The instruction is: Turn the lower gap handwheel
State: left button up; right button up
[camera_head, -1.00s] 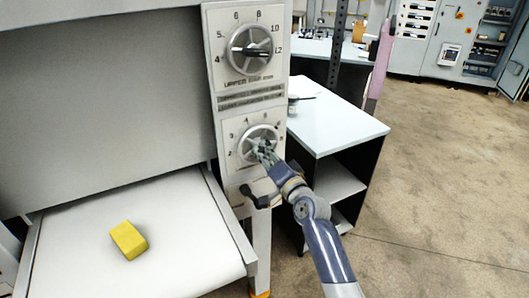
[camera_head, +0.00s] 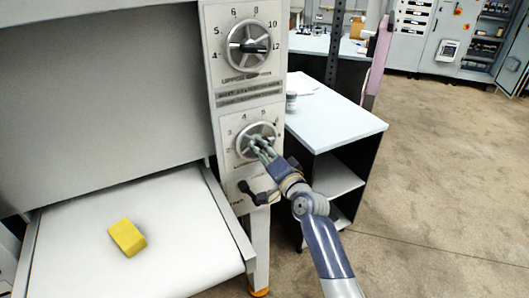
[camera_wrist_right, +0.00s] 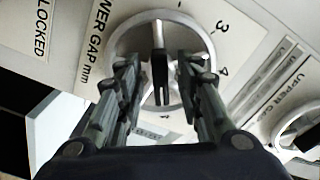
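The lower gap handwheel (camera_head: 248,131) is a silver spoked wheel on the white front panel, below the upper gap dial. My right gripper (camera_head: 258,146) is at this wheel and covers part of it. In the right wrist view the wheel (camera_wrist_right: 152,17) faces me, with its scale numbers around it. The fingers of my right gripper (camera_wrist_right: 163,66) stand apart, one on each side of a black bar (camera_wrist_right: 160,70) at the wheel. Gaps show between the bar and both fingers. My left gripper is not in view.
The upper gap handwheel (camera_head: 249,46) is above. A black lever (camera_head: 258,194) sits just below the lower wheel. A yellow block (camera_head: 127,237) lies on the white bed (camera_head: 180,215). A side table (camera_head: 335,125) stands close on the right, with open floor beyond.

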jog(key=v, duration=1.2)
jog(key=shift+f, duration=0.15)
dwell(0.4)
jog(key=s+d+f+n+g+h+b, duration=0.1)
jog(key=s+d+f+g, duration=0.1)
jog(key=f, duration=1)
jog(key=s+d+f+g+h, duration=0.1)
jog(key=s+f+g+h, duration=0.15)
jog(key=f, duration=0.85)
jog(key=s+d+f+n+g+h+b, duration=0.1)
jog(key=s+d+f, duration=0.15)
jog(key=f, duration=0.95)
jog(key=s+d+f+n+g+h+b, duration=0.1)
jog(key=s+d+f+n+g+h, duration=0.25)
jog(key=s+f, duration=1.4)
jog(key=s+d+f+n+g, duration=0.1)
jog(key=s+d+f+g, duration=0.1)
jog(key=s+f, duration=0.3)
jog(key=s+d+f+n+g+b, duration=0.1)
jog(key=s+d+f, duration=0.3)
jog(key=s, duration=1)
jog(key=s+d+f+n+g, duration=0.1)
jog(key=s+d+f+g, duration=0.2)
jog(key=s, duration=0.6)
notch_tip(320, 180, down, 3)
jog(key=shift+s+d+r, duration=0.15)
jog(key=shift+d, duration=0.05)
jog(key=shift+n, duration=0.25)
